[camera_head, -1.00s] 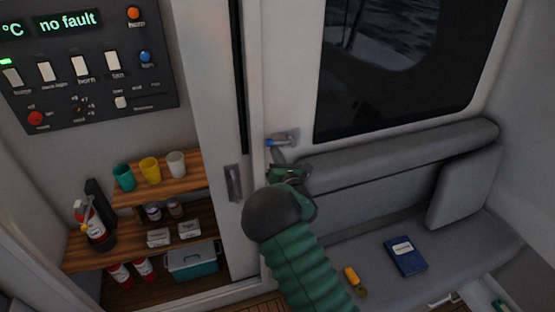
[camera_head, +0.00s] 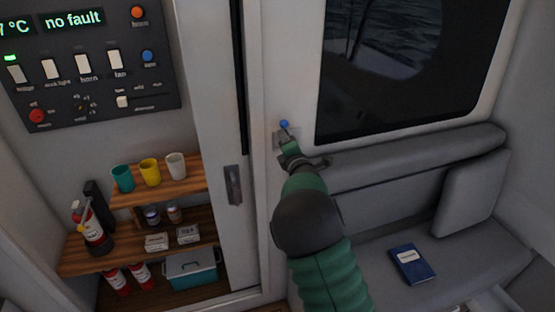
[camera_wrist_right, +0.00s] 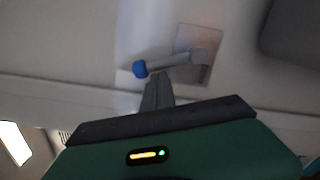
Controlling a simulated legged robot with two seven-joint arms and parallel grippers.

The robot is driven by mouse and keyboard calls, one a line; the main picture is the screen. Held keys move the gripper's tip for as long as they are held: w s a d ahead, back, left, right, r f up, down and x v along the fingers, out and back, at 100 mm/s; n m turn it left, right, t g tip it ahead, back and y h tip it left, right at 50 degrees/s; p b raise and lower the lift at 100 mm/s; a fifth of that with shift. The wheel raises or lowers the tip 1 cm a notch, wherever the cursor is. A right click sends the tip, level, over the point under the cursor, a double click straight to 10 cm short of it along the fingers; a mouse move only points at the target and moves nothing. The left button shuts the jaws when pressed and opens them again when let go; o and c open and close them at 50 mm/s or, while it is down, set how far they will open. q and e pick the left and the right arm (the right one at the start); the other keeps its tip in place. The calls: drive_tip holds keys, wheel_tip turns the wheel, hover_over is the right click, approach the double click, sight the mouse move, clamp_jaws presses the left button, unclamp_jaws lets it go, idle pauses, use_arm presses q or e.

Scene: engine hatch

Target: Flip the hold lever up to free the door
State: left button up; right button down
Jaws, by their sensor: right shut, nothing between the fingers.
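The hold lever (camera_head: 284,124) is a short lever with a blue knob on a small metal plate, on the white panel (camera_head: 290,70) left of the dark window. It points up in the head view, with its knob above the plate. In the right wrist view the lever (camera_wrist_right: 170,63) runs from its plate to the blue knob at the left. My right gripper (camera_wrist_right: 157,80) is shut and empty, its fingertips close beside the lever near the knob. I cannot tell whether they touch. In the head view the gripper (camera_head: 291,148) partly hides the plate. My left gripper is out of view.
A recessed handle (camera_head: 233,185) sits on the door frame to the left. Shelves with cups (camera_head: 150,172) and a fire extinguisher (camera_head: 88,222) stand further left, under a switch panel (camera_head: 88,70). A grey bench (camera_head: 465,250) with a blue book (camera_head: 411,264) lies at the right.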

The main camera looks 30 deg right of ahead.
drive_tip(key=d+m+b, duration=0.1)
drive_tip(key=r+m, duration=0.1)
drive_tip(key=m, duration=0.1)
drive_tip(key=shift+s+d+b, duration=0.15)
drive_tip(key=shift+d+b, duration=0.2)
drive_tip(key=shift+b, duration=0.05)
drive_tip(key=shift+s+d+r, duration=0.1)
drive_tip(key=shift+d, duration=0.15)
drive_tip(key=shift+r+b, duration=0.1)
drive_tip(key=shift+b, duration=0.2)
